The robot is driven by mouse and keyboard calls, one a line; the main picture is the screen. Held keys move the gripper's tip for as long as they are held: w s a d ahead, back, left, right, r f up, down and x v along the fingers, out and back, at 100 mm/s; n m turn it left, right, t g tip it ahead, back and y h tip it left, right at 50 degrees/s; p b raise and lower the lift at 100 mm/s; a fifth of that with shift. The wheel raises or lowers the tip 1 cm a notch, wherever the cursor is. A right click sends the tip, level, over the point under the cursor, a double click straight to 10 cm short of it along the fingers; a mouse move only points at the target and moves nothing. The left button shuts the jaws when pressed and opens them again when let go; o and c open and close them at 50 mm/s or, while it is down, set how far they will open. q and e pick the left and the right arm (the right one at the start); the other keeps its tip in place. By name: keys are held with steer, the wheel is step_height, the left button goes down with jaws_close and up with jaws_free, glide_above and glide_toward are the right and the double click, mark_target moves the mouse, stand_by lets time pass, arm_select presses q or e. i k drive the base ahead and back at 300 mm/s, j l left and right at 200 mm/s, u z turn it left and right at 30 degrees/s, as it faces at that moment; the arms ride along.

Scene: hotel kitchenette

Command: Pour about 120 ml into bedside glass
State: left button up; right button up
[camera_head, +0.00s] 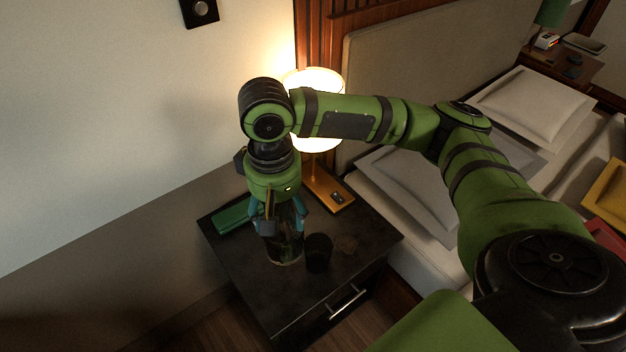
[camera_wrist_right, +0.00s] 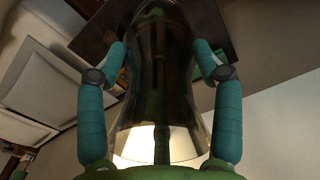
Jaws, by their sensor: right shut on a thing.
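My right gripper (camera_head: 282,220) reaches down over the dark nightstand and is shut on a clear glass carafe (camera_head: 285,248). In the right wrist view the carafe (camera_wrist_right: 155,85) fills the space between the two teal fingers of the gripper (camera_wrist_right: 160,52). The carafe looks upright, with its base at or just above the nightstand top; I cannot tell which. A small dark glass (camera_head: 318,252) stands on the nightstand just right of the carafe. The liquid level in either is too dark to tell. My left gripper is not in view.
The bed (camera_head: 415,235) adjoins at right; a wall (camera_head: 100,120) is behind left.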

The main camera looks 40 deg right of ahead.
mark_target(319, 248)
steer(key=i+j, duration=0.15)
steer(key=j, duration=0.2)
steer(key=i+j+z, duration=0.1)
steer(key=z, duration=0.35)
steer(key=j+z, duration=0.15)
steer(key=z, duration=0.25)
steer(key=j+z, duration=0.1)
steer(key=z, duration=0.25)
